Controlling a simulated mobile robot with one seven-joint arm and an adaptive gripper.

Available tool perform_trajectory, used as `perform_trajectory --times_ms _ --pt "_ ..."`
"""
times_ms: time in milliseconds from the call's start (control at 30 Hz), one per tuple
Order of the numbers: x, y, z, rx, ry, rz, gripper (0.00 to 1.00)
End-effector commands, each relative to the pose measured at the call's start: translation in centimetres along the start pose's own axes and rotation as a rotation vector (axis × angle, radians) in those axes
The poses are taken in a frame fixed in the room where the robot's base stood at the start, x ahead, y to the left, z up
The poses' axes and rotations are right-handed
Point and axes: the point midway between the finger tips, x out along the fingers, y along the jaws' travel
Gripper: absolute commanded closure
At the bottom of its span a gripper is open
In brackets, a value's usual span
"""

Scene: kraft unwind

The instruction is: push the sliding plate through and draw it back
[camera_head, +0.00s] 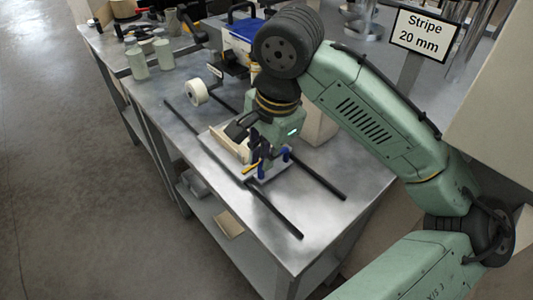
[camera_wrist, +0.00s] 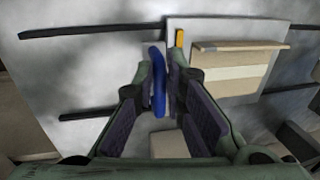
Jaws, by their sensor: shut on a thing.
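The sliding plate (camera_head: 275,172) is a pale flat plate lying across two dark rails on the metal table. In the wrist view its bare surface (camera_wrist: 215,30) shows at upper right. A blue handle (camera_head: 262,171) stands at its edge; it also shows as a blue bar in the wrist view (camera_wrist: 158,85). My gripper (camera_head: 257,160) is low over the plate, its fingers on either side of the blue bar and shut on it. A beige block with a pale stripe (camera_wrist: 232,72) sits on the plate, beside a yellow marker (camera_wrist: 179,38). My gripper partly hides the plate in the head view.
The two dark rails, one nearer the left edge (camera_head: 235,170) and one to the right (camera_head: 320,180), run along the table (camera_head: 300,255). A white roll (camera_head: 196,92) and pale bottles (camera_head: 164,54) stand farther back. A "Stripe 20 mm" sign (camera_head: 419,33) is at upper right.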

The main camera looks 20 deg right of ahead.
Motion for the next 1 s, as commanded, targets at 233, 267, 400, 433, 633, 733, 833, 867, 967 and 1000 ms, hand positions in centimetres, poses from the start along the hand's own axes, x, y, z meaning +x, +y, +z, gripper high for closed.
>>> perform_trajectory --times_ms 233,267,400,433,633,733,833,867,967,1000 --pt "0.02 0.32 0.02 0.0 0.0 0.011 1.0" --pt "0.03 0.34 0.02 0.0 0.0 0.012 1.0" --pt "0.05 0.39 0.03 -0.001 -0.001 0.014 1.0" --pt "0.05 0.4 0.04 -0.001 -0.001 0.014 0.88" --pt "0.06 0.33 0.03 -0.001 -0.001 0.012 0.75" --pt "0.05 0.28 0.02 -0.001 -0.001 0.01 0.69" --pt "0.04 0.24 0.02 -0.001 0.0 0.009 0.69" --pt "0.03 0.23 0.02 -0.001 0.0 0.008 0.69" --pt "0.03 0.2 0.01 -0.001 0.0 0.008 0.69" --pt "0.02 0.19 0.01 -0.001 0.0 0.007 0.69"
